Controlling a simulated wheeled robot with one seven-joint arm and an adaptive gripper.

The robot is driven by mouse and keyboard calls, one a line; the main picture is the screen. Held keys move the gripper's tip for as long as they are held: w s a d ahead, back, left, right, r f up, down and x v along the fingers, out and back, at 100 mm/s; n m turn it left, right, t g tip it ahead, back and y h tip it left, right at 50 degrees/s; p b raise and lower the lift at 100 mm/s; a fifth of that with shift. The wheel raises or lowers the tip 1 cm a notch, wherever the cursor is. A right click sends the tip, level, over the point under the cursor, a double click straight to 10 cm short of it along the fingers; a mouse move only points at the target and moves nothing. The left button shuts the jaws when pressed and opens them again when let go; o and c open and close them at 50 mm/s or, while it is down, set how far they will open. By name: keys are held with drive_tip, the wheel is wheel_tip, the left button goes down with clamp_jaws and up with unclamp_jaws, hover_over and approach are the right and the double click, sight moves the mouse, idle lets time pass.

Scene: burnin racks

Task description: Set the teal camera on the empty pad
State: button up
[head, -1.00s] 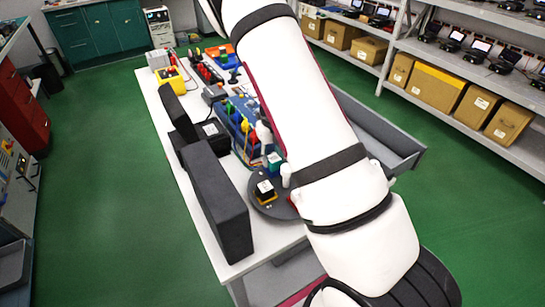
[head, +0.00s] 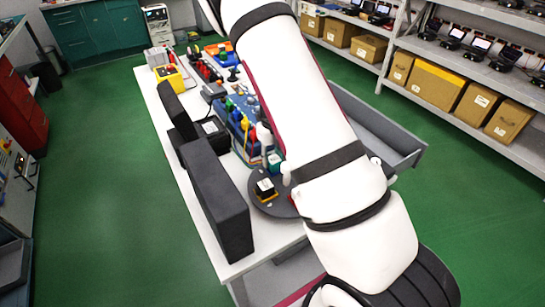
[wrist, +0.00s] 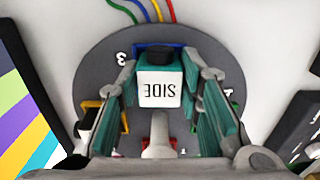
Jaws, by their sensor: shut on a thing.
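The teal camera (wrist: 159,90), with a white face marked SIDE and a dark round part at its far end, is between the fingers of my gripper (wrist: 160,88), which is shut on it. It is over the far part of a dark grey round plate (wrist: 95,75). A blue-edged pad (wrist: 176,47) marked 3 shows partly behind it; I cannot tell whether the camera touches it. In the head view the teal camera (head: 274,161) shows small beside my arm. A black camera (head: 265,186) with a white top sits on a yellow-edged pad.
Black upright blocks (head: 218,205) stand along the table's left side. Coloured cables and tools (head: 242,118) lie beyond the plate. A grey tray (head: 400,150) is at the right. Shelves with boxes (head: 435,85) stand further right.

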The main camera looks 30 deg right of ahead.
drive_tip(key=o, duration=1.3)
drive_tip(key=shift+c, duration=0.2)
drive_tip(key=shift+r, duration=0.1)
wheel_tip(320, 180, up, 12)
